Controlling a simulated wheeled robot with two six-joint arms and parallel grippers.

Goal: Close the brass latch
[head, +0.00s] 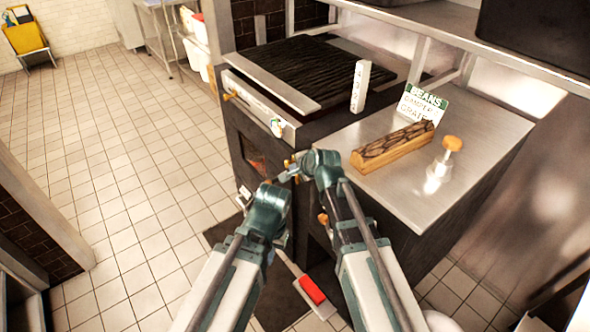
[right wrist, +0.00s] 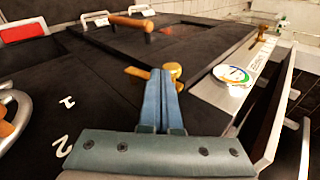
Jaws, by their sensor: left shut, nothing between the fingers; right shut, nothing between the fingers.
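The brass latch (head: 290,164) is on the dark front of the cooking unit in the head view, mostly hidden behind my right gripper. In the right wrist view a round brass knob (right wrist: 175,70) and a short brass bar sit at the dark door's edge, right at the fingertips. My right gripper (head: 284,178) is shut and empty there; its blue fingers (right wrist: 163,72) overlap the knob, and I cannot tell whether they touch it. My left gripper (head: 243,196) is shut and empty, lower and to the left, in front of the unit.
A dark door (right wrist: 125,50) has a wooden handle (right wrist: 133,21). An oval sticker (right wrist: 236,75) lies on the metal strip beside it. Tiled floor (head: 130,200) at left is clear.

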